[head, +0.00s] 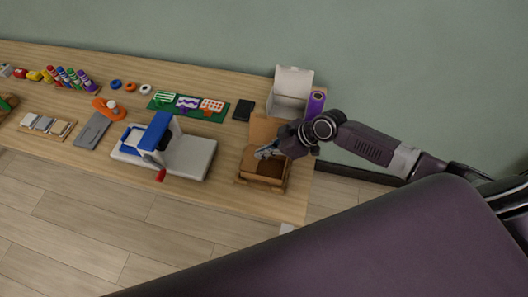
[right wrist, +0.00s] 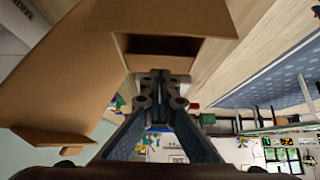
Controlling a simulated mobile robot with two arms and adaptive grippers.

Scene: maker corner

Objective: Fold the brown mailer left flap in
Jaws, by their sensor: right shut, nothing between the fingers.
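The brown mailer (head: 262,184) stands open near the right end of the table in the head view, its lid (head: 266,126) raised at the back. My right gripper (head: 262,154) is over the mailer's opening, shut and empty. In the right wrist view the shut fingertips (right wrist: 160,78) are close to the brown mailer wall (right wrist: 160,62), with the dark opening above them; I cannot tell whether they touch. A large brown panel (right wrist: 55,75) spreads at the left of that view. My gripper and arm hide part of the mailer, and I cannot clearly make out its left flap. My left gripper is out of view.
An open white box (head: 291,88) and a purple roll (head: 315,104) stand behind the mailer. A press with a blue top (head: 157,130) and grey base stands to its left. A black pad (head: 244,109) and a green card mat (head: 215,116) lie farther back.

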